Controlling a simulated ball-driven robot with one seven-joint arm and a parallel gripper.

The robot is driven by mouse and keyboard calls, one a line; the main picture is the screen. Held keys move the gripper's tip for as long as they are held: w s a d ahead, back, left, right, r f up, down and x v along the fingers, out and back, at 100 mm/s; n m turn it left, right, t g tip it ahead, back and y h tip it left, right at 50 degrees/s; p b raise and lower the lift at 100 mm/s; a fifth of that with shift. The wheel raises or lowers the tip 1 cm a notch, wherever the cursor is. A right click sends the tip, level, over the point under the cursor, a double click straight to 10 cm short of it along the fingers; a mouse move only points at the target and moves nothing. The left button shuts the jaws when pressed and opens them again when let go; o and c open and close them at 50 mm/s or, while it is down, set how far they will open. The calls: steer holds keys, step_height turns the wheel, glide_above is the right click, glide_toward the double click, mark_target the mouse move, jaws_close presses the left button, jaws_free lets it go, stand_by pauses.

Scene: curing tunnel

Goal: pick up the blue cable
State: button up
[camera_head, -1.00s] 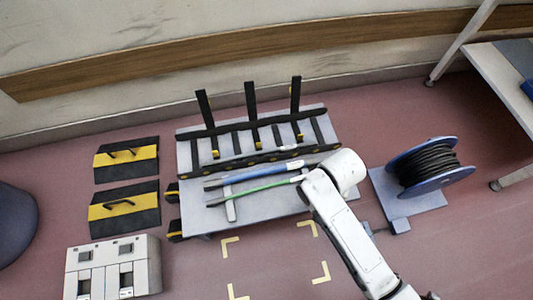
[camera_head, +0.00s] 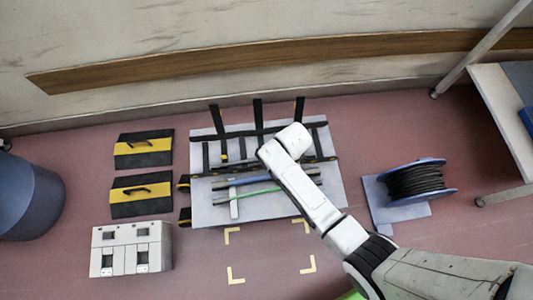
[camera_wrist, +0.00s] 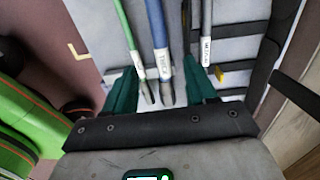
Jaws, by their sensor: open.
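The blue cable (camera_head: 247,180) lies across the pale rack board (camera_head: 205,213), just behind the green cable (camera_head: 262,191). My arm covers its right part in the head view. In the wrist view the blue cable (camera_wrist: 157,28), with a white label, runs down between the two teal fingers of my gripper (camera_wrist: 160,75). The fingers are apart, and their height above the cable is unclear. The green cable (camera_wrist: 124,22) runs close beside it on the left, its end also near the gap. My gripper is hidden in the head view.
A dark cable (camera_wrist: 206,20) with a white label lies near the right finger. Black uprights (camera_head: 258,114) stand at the rack's back. A cable drum (camera_head: 415,181) stands right; yellow-black ramps (camera_head: 143,150) and a white cabinet (camera_head: 131,250) are left. A table (camera_head: 500,115) stands far right.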

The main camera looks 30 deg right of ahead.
mark_target(266, 178)
steer(key=f+b, duration=0.1)
steer(key=f, duration=0.1)
steer(key=f+b, duration=0.1)
steer(key=f, duration=0.2)
steer(key=f+b, duration=0.1)
steer(key=f, duration=0.1)
steer(key=shift+a+f+b, duration=0.25)
steer(key=shift+b, duration=0.05)
jaws_close()
stand_by(0.4)
